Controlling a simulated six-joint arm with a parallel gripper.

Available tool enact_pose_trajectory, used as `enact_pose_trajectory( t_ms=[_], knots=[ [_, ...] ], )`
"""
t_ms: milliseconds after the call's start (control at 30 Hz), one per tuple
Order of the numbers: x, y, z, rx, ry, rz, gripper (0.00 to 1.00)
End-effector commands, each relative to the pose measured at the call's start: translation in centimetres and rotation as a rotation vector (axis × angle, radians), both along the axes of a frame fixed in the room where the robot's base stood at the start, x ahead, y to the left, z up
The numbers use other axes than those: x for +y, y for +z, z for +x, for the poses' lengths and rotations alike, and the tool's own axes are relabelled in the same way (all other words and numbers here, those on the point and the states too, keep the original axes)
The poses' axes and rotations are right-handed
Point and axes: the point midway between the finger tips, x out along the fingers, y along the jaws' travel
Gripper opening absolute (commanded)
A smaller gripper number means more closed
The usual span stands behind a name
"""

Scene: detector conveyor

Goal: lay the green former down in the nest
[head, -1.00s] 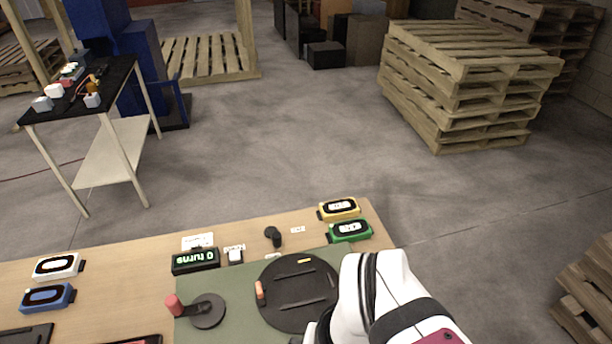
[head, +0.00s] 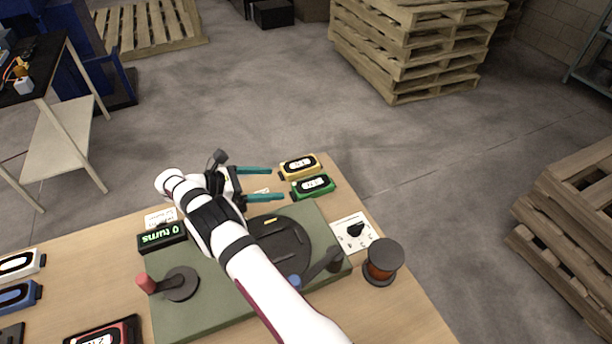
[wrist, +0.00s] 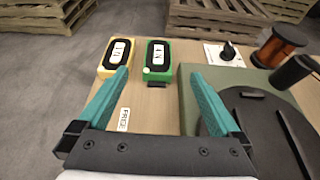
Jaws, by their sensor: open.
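The green former (head: 313,187), a small box with a black oval ring and a white label on top, lies flat at the far right of the bench. In the wrist view it (wrist: 158,60) shows ahead, between the fingertips but beyond them. My gripper (head: 277,184) has its two teal fingers apart and empty, just left of the green former. The gripper (wrist: 160,73) also shows in the wrist view. A round black plate (head: 298,235) with raised bars sits on the green board; my arm partly covers it. I cannot tell for certain which part is the nest.
A yellow former (head: 300,166) lies close beside the green one. A counter (head: 162,237) reads "0 turns". A red-knobbed crank (head: 178,284) is at left.

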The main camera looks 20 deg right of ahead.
Motion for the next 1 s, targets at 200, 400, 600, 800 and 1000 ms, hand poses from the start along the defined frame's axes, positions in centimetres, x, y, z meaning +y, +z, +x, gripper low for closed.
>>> enact_pose_trajectory(
  t_ms=[200,400,600,800,1000],
  knots=[
    [-4.5,-2.1,0.1,0.015,0.011,-0.014,1.00],
    [-8.9,-4.0,0.0,0.013,0.010,-0.012,1.00],
    [-10.7,-4.7,0.1,0.012,0.011,-0.011,1.00],
    [-14.2,-6.2,0.1,0.011,0.011,-0.011,1.00],
    [-14.6,-6.3,0.1,0.010,0.012,-0.011,1.00]
  ],
)
